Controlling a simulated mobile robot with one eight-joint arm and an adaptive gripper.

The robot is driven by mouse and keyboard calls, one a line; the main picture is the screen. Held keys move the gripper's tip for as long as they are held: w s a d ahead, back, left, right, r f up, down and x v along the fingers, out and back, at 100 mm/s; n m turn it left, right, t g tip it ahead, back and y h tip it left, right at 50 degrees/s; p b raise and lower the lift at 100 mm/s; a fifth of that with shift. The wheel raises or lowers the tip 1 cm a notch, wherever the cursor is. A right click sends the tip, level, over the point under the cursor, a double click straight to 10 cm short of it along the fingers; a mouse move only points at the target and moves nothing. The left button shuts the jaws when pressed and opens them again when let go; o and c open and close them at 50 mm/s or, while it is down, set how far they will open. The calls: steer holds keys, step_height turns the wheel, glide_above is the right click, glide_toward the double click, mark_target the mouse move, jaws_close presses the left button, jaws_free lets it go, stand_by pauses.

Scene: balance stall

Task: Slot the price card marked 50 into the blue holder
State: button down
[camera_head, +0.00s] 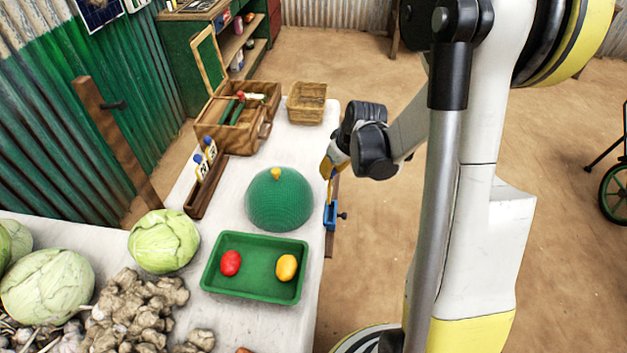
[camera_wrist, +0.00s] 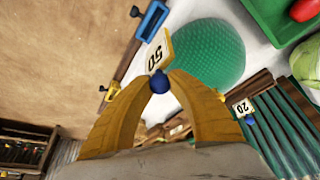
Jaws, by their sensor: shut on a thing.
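My gripper (camera_wrist: 160,84) has yellow fingers shut on the blue knob of the price card marked 50 (camera_wrist: 155,53). The number reads upside down in the wrist view, and the card sticks out past the fingertips. In the head view my gripper (camera_head: 328,170) is at the table's right edge, with the card mostly hidden. A blue holder (camera_head: 331,216) is on the wooden rail along that edge, just in front of my gripper. It also shows in the wrist view (camera_wrist: 151,20), apart from the card.
A green dome (camera_head: 279,203) stands left of my gripper. A green tray (camera_head: 254,292) holds a red and a yellow item. A wooden rack (camera_head: 205,190) holds other cards, one marked 20 (camera_wrist: 243,107). A wooden box (camera_head: 231,137) and a basket (camera_head: 306,102) stand behind.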

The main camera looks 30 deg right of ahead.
steer(key=shift+w+d+f, duration=0.1)
steer(key=shift+d+f, duration=0.05)
steer(key=shift+d, duration=0.25)
steer(key=shift+f+b, duration=2.2)
steer(key=shift+f, duration=0.7)
steer(key=shift+f, duration=0.1)
steer(key=shift+f+b, duration=1.35)
steer(key=shift+f, duration=0.05)
